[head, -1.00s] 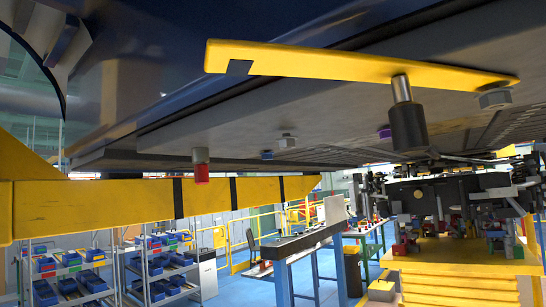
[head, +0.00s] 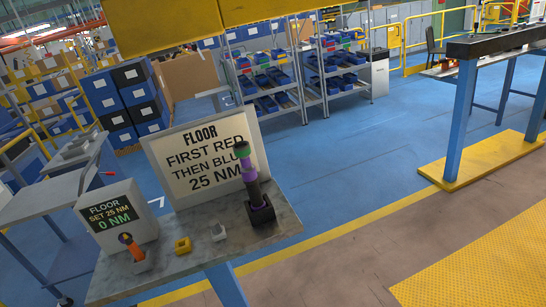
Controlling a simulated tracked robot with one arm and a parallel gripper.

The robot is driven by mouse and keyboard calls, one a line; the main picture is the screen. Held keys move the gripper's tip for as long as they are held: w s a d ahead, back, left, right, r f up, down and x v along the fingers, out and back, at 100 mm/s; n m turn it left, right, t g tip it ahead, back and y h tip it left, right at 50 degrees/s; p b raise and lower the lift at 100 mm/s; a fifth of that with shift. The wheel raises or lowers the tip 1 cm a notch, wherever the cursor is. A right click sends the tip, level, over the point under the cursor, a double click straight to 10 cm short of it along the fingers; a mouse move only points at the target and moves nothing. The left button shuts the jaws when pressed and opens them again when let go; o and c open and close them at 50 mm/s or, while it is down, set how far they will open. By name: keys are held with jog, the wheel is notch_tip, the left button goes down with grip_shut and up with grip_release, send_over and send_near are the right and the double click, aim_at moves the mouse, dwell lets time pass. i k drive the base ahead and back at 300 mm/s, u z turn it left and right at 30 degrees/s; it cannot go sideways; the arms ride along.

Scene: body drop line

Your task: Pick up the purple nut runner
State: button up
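The purple nut runner (head: 251,188) stands nearly upright in a black holder (head: 261,213) at the right end of a small grey table (head: 205,255). Its body is purple and dark, with a green and black top. My gripper is not in view, so I cannot see whether it is open or shut.
A yellow beam (head: 200,22) crosses the top. Blue floor (head: 330,160) lies open behind.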

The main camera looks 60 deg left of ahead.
aim_at(241, 149)
jog(key=u, duration=1.8)
jog(key=k, duration=0.5)
jog(key=z, duration=0.85)
jog(key=i, duration=1.25)
jog(key=u, duration=0.45)
